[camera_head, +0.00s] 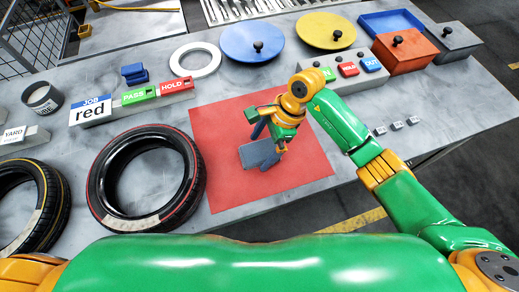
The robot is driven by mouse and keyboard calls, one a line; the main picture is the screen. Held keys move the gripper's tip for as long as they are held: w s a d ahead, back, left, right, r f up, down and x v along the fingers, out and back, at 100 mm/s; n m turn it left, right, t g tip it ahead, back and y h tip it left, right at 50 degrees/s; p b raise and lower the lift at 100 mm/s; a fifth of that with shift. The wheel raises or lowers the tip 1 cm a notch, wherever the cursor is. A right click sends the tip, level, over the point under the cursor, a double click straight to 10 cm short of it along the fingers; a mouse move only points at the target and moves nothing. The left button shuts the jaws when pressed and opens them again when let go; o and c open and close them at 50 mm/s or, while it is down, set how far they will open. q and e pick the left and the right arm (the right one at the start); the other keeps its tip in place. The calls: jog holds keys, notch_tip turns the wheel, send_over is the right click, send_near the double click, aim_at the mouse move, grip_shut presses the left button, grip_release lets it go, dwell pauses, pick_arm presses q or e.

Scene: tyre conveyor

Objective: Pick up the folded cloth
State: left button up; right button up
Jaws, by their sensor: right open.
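The folded cloth (256,155) is a flat grey-blue piece lying on the red mat (305,172). My right gripper (269,140) points down over the cloth, with its fingers at the cloth's upper and right side. It is open; whether its fingers touch the cloth cannot be told from this view. The gripper hides part of the cloth's far edge. My left gripper is out of view.
Two tyres (100,190) (58,205) lie left of the mat. Behind it are a white ring (178,62), PASS and HOLD blocks (139,95) (177,86), a blue lid (235,42), a yellow lid (312,28) and a button box (325,75).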

aim_at(254, 152)
jog(key=shift+f+b, duration=0.25)
jog(key=shift+b, duration=0.2)
dwell(0.4)
jog(key=c, duration=1.2)
jog(key=shift+r+p, duration=0.2)
jog(key=shift+p, duration=0.1)
jog(key=shift+r+p, duration=0.3)
jog(key=shift+p, duration=0.15)
notch_tip(254, 152, up, 3)
jog(key=b, duration=0.3)
jog(key=shift+s+a+f, duration=0.1)
jog(key=shift+f, duration=0.05)
jog(key=s+r, duration=0.1)
jog(key=s+a+r, duration=0.1)
jog(key=r, duration=0.1)
jog(key=s+r+b, duration=0.1)
jog(key=shift+s+a+r, duration=0.2)
jog(key=shift+a+r, duration=0.1)
jog(key=s+a+r, duration=0.1)
jog(key=s, duration=0.2)
jog(key=s+a+r+b, duration=0.1)
jog(key=s+r, duration=0.1)
jog(key=s, duration=0.1)
jog(key=s+a+r+b, duration=0.1)
jog(key=s+a+r, duration=0.1)
jog(key=s, duration=0.1)
jog(key=shift+s+r, duration=0.1)
